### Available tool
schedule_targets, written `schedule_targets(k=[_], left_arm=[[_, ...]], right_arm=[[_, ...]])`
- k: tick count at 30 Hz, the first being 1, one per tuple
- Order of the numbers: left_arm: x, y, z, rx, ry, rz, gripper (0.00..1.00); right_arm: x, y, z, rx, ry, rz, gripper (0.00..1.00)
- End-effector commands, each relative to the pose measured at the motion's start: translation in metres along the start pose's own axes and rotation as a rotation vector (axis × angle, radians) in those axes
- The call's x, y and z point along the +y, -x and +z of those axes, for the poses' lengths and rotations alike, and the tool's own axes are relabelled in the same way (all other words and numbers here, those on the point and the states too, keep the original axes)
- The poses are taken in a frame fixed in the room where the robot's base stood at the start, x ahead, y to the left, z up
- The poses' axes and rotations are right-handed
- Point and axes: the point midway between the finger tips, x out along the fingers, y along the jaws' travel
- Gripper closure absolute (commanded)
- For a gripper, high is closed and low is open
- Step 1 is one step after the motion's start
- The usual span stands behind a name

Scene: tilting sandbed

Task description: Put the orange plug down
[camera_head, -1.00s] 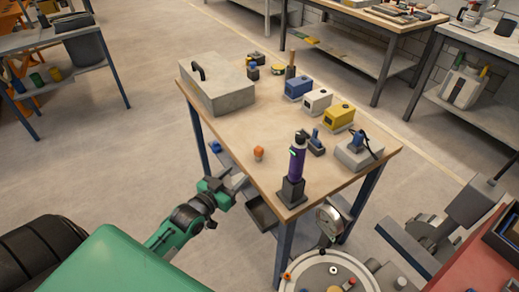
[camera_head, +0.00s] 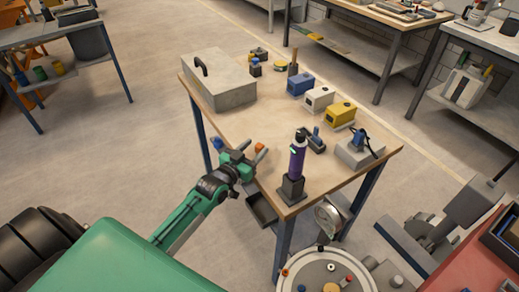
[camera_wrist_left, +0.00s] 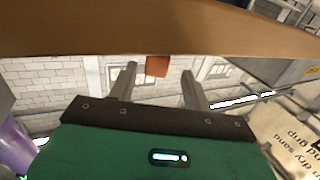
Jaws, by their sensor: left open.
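The orange plug (camera_head: 260,147) stands on the wooden workbench (camera_head: 235,125) near its front left edge, partly hidden by my left gripper in the head view. In the left wrist view, which is upside down, the plug (camera_wrist_left: 157,66) sits against the bench top between the tips of the spread fingers. My left gripper (camera_head: 252,151) is open at the bench edge, with its fingers pointing at the plug. Whether the fingers reach around the plug or stop just short, I cannot tell. My right gripper is not in view.
A purple bottle (camera_head: 297,160) stands in a dark holder right of the plug. A grey box (camera_head: 220,92) is at the back left. Blue, white and yellow blocks (camera_head: 320,98) line the right side. The bench middle is clear.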

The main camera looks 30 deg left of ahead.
Motion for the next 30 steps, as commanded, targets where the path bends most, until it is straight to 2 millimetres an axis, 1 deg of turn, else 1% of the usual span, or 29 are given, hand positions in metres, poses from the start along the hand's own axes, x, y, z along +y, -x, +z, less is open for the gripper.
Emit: schedule_targets(k=[3,6,9,13,18,20,24,26,30], left_arm=[[0.004,-0.018,-0.002,0.003,0.001,-0.001,0.5],[0.006,-0.031,-0.001,0.003,0.0,0.0,0.5],[0.005,-0.04,0.0,0.002,0.0,0.0,0.5],[0.005,-0.044,0.001,0.001,-0.001,0.0,0.5],[0.005,-0.044,0.001,0.001,-0.001,0.0,0.5],[0.005,-0.044,0.001,0.001,-0.001,0.0,0.6],[0.005,-0.043,0.001,0.001,0.0,0.0,0.87],[0.005,-0.043,0.001,0.001,0.0,0.0,0.99],[0.005,-0.043,0.001,0.002,-0.001,0.0,1.0]], right_arm=[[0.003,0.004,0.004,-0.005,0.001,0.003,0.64],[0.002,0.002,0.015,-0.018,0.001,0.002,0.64],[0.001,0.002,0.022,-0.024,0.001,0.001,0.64],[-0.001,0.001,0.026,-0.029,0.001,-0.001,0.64],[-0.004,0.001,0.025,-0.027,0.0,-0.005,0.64],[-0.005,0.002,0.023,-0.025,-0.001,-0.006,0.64],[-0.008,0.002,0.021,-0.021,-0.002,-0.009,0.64],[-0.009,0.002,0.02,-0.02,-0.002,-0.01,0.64],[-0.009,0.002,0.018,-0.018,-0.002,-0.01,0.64]])
